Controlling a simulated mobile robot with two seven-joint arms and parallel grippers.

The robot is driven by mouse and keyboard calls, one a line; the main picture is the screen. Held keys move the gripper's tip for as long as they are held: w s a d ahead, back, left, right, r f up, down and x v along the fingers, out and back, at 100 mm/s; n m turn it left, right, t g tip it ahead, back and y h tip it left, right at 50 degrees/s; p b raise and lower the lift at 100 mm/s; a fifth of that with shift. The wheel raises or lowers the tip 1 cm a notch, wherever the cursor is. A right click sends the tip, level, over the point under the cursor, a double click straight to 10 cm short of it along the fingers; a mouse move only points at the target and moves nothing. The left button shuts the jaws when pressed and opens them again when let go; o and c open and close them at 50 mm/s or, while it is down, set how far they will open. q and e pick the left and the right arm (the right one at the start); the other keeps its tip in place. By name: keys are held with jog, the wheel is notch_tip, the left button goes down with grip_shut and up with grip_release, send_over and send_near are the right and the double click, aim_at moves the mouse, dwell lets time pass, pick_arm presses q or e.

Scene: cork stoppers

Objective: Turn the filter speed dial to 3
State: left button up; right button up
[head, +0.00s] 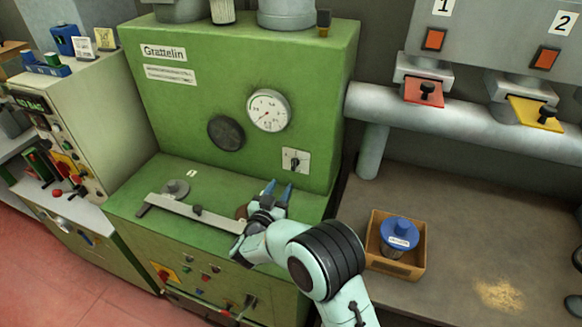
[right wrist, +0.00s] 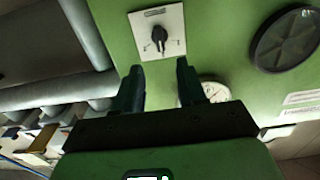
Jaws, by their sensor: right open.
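The dial, a black knob (head: 295,161) on a small white plate, is on the front of the green Grattelin machine (head: 180,110), below the round white gauge. In the right wrist view the black knob (right wrist: 158,36) is near the top, just beyond my fingertips; its small plate markings are too small to read. My right gripper (head: 278,190) is open and empty, below and slightly left of the dial in the head view, with its blue fingers pointing towards the panel. It also shows in the right wrist view (right wrist: 158,82), apart from the knob. My left gripper is not in view.
The white gauge (head: 268,111) and a black round disc (head: 225,133) are left of the dial. A flat metal bar (head: 190,212) lies on the green ledge by my right gripper. A blue-lidded jar (head: 399,234) stands in a wooden box (head: 372,262) at right. A pipe (head: 450,125) runs along the right wall.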

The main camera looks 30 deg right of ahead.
aim_at(293, 166)
jog(key=p+x, duration=0.1)
jog(key=x, duration=0.8)
jog(key=shift+w+d, duration=0.2)
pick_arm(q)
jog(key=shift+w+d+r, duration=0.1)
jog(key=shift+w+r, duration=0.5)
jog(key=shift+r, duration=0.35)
pick_arm(e)
grip_shut()
